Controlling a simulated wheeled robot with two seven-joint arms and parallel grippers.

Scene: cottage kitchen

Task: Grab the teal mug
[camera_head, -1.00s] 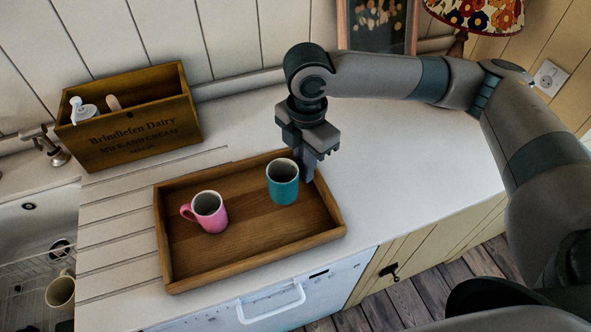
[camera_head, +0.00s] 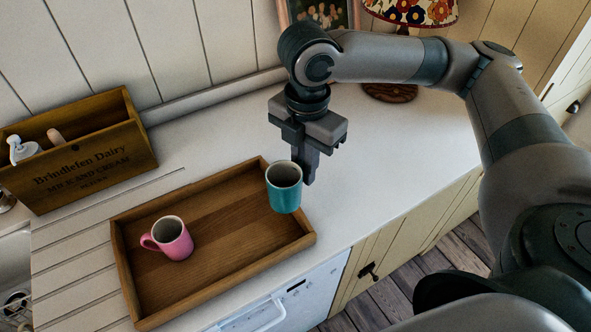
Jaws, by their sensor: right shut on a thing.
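The teal mug (camera_head: 285,196) is upright at the right end of the wooden tray (camera_head: 222,267), and it appears raised above the tray floor. My right gripper (camera_head: 305,168) points down at the mug's back right side and is shut on it, probably at the handle side. The mug's handle is hidden behind the mug and my fingers. A pink mug (camera_head: 177,241) stands on the tray to the left, its handle toward the left. My left gripper is not in view.
A wooden Brindlefen Dairy crate (camera_head: 90,165) with a white pump bottle (camera_head: 22,150) stands at the back left. A lamp (camera_head: 411,14) and a picture frame stand behind my right arm. The white counter (camera_head: 400,165) right of the tray is clear.

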